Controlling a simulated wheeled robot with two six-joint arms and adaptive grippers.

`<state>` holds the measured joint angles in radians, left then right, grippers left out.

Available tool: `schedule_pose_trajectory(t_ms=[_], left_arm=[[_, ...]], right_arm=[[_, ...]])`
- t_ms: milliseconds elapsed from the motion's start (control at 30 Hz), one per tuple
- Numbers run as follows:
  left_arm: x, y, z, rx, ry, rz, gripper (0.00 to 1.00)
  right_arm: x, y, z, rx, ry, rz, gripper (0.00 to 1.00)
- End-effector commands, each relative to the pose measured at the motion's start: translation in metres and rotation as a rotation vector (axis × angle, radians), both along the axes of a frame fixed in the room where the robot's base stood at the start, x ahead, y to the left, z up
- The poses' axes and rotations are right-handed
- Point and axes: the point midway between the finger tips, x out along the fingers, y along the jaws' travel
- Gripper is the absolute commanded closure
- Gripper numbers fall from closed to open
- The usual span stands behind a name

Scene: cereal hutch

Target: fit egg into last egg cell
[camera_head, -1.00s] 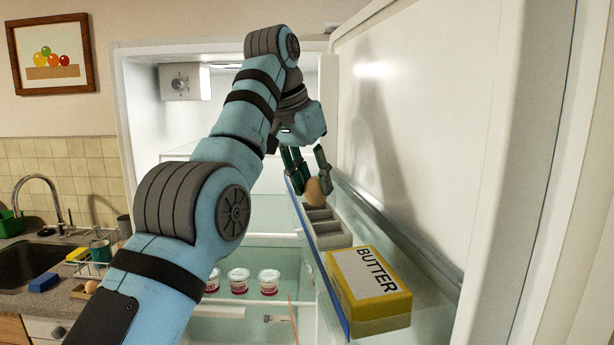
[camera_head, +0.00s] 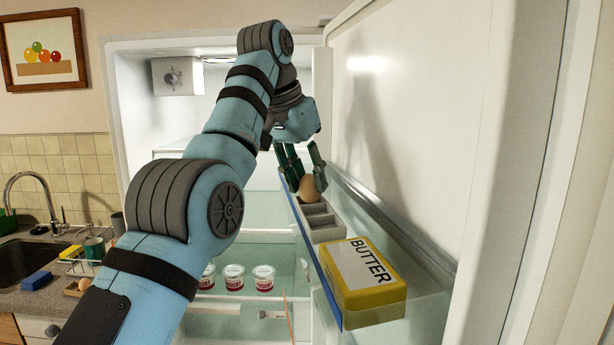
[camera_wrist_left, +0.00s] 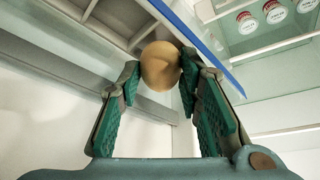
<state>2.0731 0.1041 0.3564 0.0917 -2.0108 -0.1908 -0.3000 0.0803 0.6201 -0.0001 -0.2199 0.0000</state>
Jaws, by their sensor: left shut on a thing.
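A brown egg (camera_head: 309,190) is between the fingers of my left gripper (camera_head: 306,176), which is shut on it. It also shows in the left wrist view (camera_wrist_left: 160,65), at the tips of the green-padded fingers (camera_wrist_left: 160,82). The grey egg tray (camera_head: 327,234) sits in the fridge door shelf, with empty cells showing at its near end. The egg is at the tray's far end; I cannot tell whether it touches a cell. The tray also shows at the top of the left wrist view (camera_wrist_left: 125,18). My right gripper is out of view.
A yellow butter box (camera_head: 365,285) stands in the same door shelf, nearer than the tray. The blue-edged shelf front (camera_head: 318,262) and the white door (camera_head: 430,130) flank it. Yogurt cups (camera_head: 234,277) stand on a glass fridge shelf. Another egg (camera_head: 84,284) lies on the counter.

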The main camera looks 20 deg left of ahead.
Motion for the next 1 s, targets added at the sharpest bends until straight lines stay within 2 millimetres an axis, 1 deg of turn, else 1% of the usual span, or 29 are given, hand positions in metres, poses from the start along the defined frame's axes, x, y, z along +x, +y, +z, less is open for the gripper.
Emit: schedule_pose_trajectory(t_ms=[367, 900, 933, 1000], left_arm=[[0.0, 0.0002, 0.0002, 0.0, 0.0, 0.0, 0.81], [-0.0002, 0.0003, -0.0052, 0.0, 0.0, 0.001, 0.81], [-0.0003, 0.0003, -0.005, 0.0, 0.001, 0.001, 0.65], [-0.0003, 0.0004, -0.0048, 0.001, 0.001, 0.001, 0.53]], right_arm=[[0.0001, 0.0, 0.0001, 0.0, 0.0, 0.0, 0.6], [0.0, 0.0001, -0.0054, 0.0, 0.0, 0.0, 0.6], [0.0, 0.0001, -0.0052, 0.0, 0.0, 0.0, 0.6], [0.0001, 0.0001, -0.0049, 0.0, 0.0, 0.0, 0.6]])
